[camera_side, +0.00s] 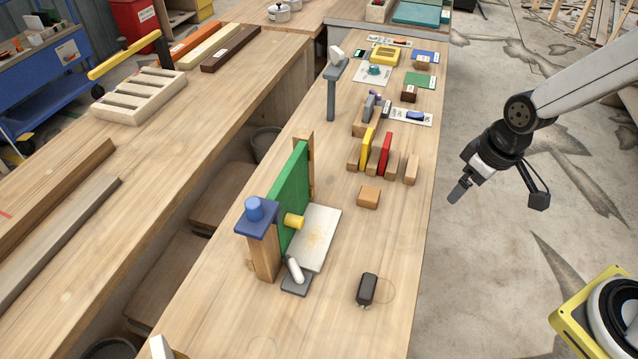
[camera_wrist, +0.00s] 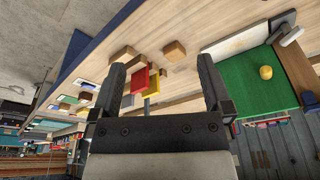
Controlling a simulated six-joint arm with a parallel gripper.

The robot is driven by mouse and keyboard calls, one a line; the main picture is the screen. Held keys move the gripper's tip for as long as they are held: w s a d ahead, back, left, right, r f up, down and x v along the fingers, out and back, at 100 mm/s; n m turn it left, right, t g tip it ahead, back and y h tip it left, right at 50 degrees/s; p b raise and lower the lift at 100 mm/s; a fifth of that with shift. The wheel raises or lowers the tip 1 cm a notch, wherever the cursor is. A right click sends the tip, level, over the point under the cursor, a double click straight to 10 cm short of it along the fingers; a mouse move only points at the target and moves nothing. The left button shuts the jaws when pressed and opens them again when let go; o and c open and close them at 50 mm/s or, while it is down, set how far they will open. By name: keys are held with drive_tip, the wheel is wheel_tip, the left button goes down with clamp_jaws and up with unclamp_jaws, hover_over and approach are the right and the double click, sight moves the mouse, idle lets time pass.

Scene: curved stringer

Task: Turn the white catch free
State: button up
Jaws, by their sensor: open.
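The white catch (camera_side: 295,268) is a short white bar on a grey block (camera_side: 294,286) at the near foot of the green panel (camera_side: 292,200). It leans against the panel's near end, beside the wooden post (camera_side: 263,257). In the wrist view the white catch (camera_wrist: 291,36) shows at the upper right, near the green panel (camera_wrist: 262,82). A yellow knob (camera_side: 293,221) sticks out of the panel. My gripper (camera_side: 458,192) hangs off the table's right side, well away from the catch. In the wrist view its two fingers (camera_wrist: 160,82) stand apart with nothing gripped between them.
A blue cap (camera_side: 255,210) tops the post. A white board (camera_side: 316,235) lies before the panel. A black box (camera_side: 367,289), a wooden block (camera_side: 368,197) and yellow and red slabs (camera_side: 385,153) stand on the table.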

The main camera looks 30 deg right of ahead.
drive_tip(key=w+a+f+n+g+y, duration=0.1)
drive_tip(key=w+a+n, duration=0.25)
drive_tip(key=a, duration=0.35)
drive_tip(key=w+a+f+n+y, duration=0.1)
drive_tip(key=w+a+f+n, duration=0.15)
drive_tip(key=a+n, duration=0.35)
drive_tip(key=n+g+y, duration=0.2)
drive_tip(key=n, duration=0.4)
approach(296, 268)
drive_tip(key=f, duration=0.1)
drive_tip(key=shift+s+a, duration=0.15)
drive_tip(key=shift+a, duration=0.2)
drive_tip(key=shift+f, duration=0.2)
drive_tip(key=shift+x, duration=3.75)
drive_tip(key=shift+c, duration=0.2)
drive_tip(key=c, duration=1)
drive_tip(key=shift+m+t, duration=0.25)
drive_tip(key=shift+t, duration=0.05)
